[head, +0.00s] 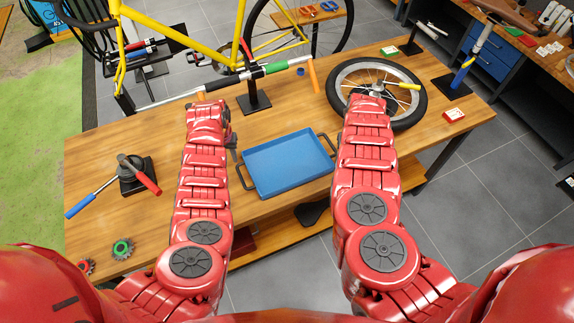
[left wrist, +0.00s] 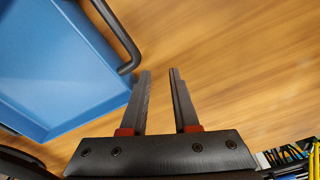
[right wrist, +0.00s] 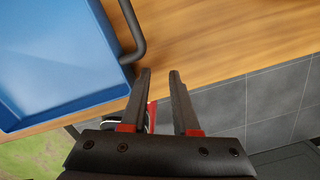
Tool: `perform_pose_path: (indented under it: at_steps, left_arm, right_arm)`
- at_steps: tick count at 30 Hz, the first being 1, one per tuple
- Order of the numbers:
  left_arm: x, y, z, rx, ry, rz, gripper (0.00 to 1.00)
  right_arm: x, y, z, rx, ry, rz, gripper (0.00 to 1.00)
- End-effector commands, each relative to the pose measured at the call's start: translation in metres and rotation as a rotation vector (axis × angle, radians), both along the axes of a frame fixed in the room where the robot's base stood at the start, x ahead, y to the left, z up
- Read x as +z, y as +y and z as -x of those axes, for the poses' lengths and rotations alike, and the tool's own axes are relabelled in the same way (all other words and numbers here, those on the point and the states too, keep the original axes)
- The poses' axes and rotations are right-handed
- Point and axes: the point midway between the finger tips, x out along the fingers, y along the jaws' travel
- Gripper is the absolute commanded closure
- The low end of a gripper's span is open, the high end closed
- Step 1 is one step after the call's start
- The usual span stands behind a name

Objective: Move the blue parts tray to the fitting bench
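The blue parts tray (head: 287,165) lies flat on the wooden table, empty, with a dark handle on its left and right sides. My left gripper (head: 233,149) is beside the tray's left handle (head: 241,178). In the left wrist view, my left gripper (left wrist: 160,72) is open, with bare wood between its fingers; the handle (left wrist: 120,38) and tray (left wrist: 60,70) are to its left. In the right wrist view, my right gripper (right wrist: 160,74) is open and empty beside the other handle (right wrist: 132,35). My right arm hides that gripper in the head view. No bench is labelled as the fitting bench.
A spoked wheel (head: 409,119) lies right of the tray. A black-based tool (head: 136,175) stands at left, and a rod on a stand (head: 254,97) behind. A bench with blue drawers (head: 490,58) is at upper right. Grey floor (head: 450,215) lies at right.

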Motion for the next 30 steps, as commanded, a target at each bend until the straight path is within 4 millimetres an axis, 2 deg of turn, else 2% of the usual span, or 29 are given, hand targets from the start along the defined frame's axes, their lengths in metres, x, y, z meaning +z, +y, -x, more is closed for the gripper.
perform_pose_path:
  at_steps: [5, 8, 11, 24, 30]
  left_arm:
    - [0.004, 0.001, 0.0, 0.001, 0.0, -0.001, 0.71]
    - [0.014, 0.002, -0.001, 0.002, -0.006, -0.001, 0.71]
    - [0.026, 0.001, 0.001, -0.001, -0.002, -0.003, 0.71]
    - [0.106, 0.0, 0.006, 0.0, -0.003, 0.0, 0.71]
    - [0.119, 0.0, 0.008, 0.0, -0.001, -0.001, 0.71]
  right_arm:
    - [0.0, 0.0, 0.0, -0.001, 0.0, 0.0, 0.71]
    - [0.0, 0.0, 0.0, 0.0, 0.0, 0.0, 0.71]
    - [0.0, -0.001, 0.0, -0.001, 0.0, 0.001, 0.71]
    - [0.0, -0.001, 0.0, -0.001, 0.0, 0.001, 0.71]
    - [0.003, 0.0, 0.0, 0.0, -0.001, 0.001, 0.71]
